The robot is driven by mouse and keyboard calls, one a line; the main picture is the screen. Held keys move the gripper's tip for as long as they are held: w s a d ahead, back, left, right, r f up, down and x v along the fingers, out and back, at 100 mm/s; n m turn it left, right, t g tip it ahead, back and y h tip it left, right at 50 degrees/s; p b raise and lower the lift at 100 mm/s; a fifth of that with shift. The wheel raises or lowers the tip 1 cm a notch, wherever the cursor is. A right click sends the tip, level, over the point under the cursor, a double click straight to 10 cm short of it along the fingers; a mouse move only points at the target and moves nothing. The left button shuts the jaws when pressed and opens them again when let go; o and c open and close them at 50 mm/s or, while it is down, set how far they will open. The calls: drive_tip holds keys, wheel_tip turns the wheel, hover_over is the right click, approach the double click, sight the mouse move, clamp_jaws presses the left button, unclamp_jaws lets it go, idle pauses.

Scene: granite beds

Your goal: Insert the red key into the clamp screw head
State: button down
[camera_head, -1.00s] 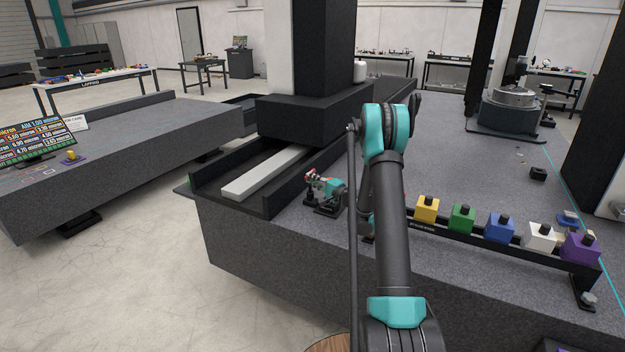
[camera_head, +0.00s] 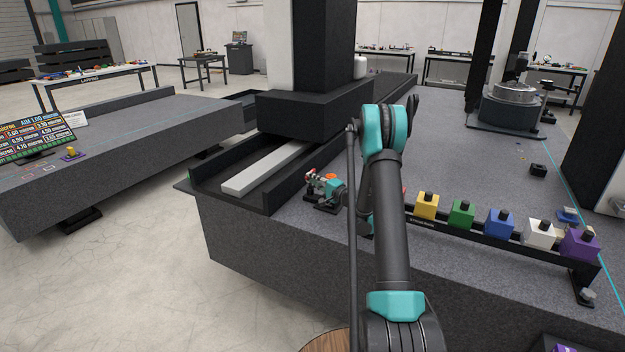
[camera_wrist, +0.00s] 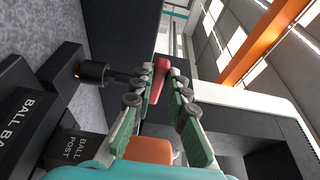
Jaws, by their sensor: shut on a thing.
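The red key (camera_wrist: 159,82) is between the green-padded fingertips of my gripper (camera_wrist: 166,76) in the wrist view, and the fingers are closed on it. In the head view my gripper (camera_head: 320,181) is low over the near left edge of the granite bed, beside my arm. A dark round knob (camera_wrist: 92,72) sticks out from a black block (camera_wrist: 62,70) left of the fingers in the wrist view; it looks like the clamp screw head. A thin dark shaft runs from it towards the left finger. I cannot tell whether the key touches it.
Black blocks lettered BALL (camera_wrist: 30,112) stand close on the left in the wrist view. In the head view, a rack (camera_head: 470,237) with yellow, green, blue, white and purple blocks lies right of my arm. A pale bar (camera_head: 262,167) lies in a dark channel left of my gripper.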

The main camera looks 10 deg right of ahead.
drive_tip(key=shift+f, duration=0.2)
drive_tip(key=c, duration=1.4)
unclamp_jaws()
drive_tip(key=v, duration=0.5)
